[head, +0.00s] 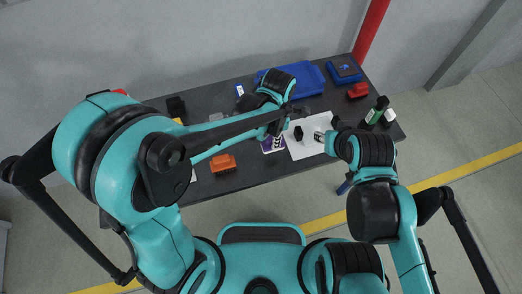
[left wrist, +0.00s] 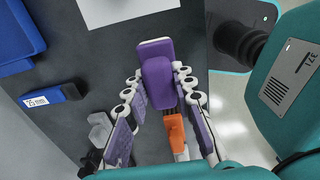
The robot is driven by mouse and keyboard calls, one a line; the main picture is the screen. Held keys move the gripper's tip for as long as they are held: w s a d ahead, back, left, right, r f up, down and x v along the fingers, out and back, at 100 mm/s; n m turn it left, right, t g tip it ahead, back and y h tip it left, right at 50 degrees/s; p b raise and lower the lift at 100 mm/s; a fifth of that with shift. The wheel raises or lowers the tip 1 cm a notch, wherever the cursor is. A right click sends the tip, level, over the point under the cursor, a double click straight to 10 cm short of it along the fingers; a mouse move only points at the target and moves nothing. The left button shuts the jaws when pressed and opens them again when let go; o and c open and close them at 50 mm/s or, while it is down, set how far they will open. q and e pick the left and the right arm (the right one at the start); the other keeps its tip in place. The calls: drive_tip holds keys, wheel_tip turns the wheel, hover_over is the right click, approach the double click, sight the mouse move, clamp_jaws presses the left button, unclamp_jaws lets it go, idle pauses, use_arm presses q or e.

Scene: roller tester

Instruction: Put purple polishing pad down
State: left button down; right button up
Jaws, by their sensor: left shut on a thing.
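The purple polishing pad (left wrist: 157,84) is a rounded block with a paler flat end, seen in the left wrist view between my left gripper's fingers. My left gripper (left wrist: 160,98) is shut on it, with white-jointed fingers on both sides. In the head view my left gripper (head: 273,143) is over the dark table, beside the left edge of a white sheet (head: 309,149). Whether the pad touches the table cannot be told. My right gripper (head: 323,137) is over the sheet's right part; its jaw state is unclear.
A small black object (head: 298,132) stands on the white sheet. An orange object (head: 222,163) lies left of my left gripper. A blue tray (head: 311,82), a red object (head: 358,90) and a green bottle (head: 376,112) stand on the dark table (head: 322,103).

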sight(263, 144)
use_arm(q)
drive_tip(key=a, duration=0.1)
drive_tip(key=a+f, duration=0.2)
drive_tip(key=shift+s+a+b, duration=0.2)
drive_tip(key=shift+s+b, duration=0.1)
drive_tip(key=shift+s, duration=0.05)
drive_tip(key=shift+f+b, duration=0.9)
drive_tip(key=shift+f, duration=1.15)
drive_tip(key=shift+f, duration=0.1)
drive_tip(key=c, duration=1.3)
unclamp_jaws()
